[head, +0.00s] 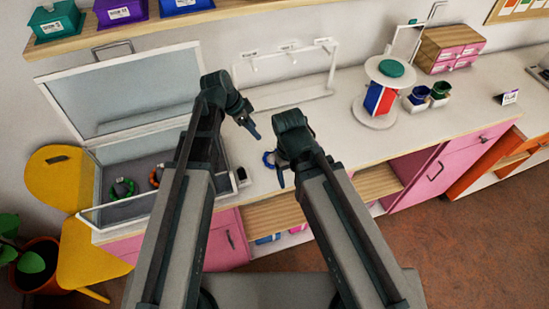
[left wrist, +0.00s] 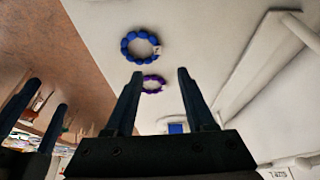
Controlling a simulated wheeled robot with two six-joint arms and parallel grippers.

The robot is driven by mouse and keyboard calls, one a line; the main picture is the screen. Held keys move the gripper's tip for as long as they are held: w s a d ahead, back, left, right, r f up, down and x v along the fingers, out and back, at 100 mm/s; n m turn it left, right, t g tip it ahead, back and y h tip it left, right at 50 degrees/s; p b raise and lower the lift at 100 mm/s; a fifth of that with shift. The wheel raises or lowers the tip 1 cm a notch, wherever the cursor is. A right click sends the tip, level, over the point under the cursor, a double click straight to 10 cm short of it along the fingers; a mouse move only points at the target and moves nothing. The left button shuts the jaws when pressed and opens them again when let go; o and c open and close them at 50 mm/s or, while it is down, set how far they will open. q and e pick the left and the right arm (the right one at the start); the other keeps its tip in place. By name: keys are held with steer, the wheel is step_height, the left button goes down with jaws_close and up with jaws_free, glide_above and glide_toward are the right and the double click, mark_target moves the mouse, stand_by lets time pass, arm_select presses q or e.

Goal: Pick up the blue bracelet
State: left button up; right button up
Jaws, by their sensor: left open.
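The blue bracelet (left wrist: 127,44), a ring of round beads with a small pale tag, lies on the white counter in the left wrist view. A purple bracelet (left wrist: 152,91) lies close by, nearer my left gripper in that picture. In the head view a blue bracelet (head: 266,158) shows partly, beside my right gripper, which hides some of it. My left gripper (head: 252,127) is open and empty above the counter; its spread fingers show in the left wrist view (left wrist: 159,74). My right gripper (head: 281,181) is near the counter's front edge, its two fingers apart in the left wrist view (left wrist: 46,95).
An open glass-lidded case (head: 140,203) holding orange and green bracelets stands at the left. A white bar stand (head: 334,70) is at the back.

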arm_select(q)
steer(key=b, duration=0.6)
glide_toward(271, 149)
steer(key=x, duration=0.3)
steer(key=shift+w+a, duration=0.15)
steer(key=shift+a, duration=0.1)
steer(key=b+x, duration=0.5)
steer(key=shift+s+d+f, duration=0.15)
steer(key=shift+s+d, duration=0.05)
steer(key=shift+d, duration=0.05)
jaws_close()
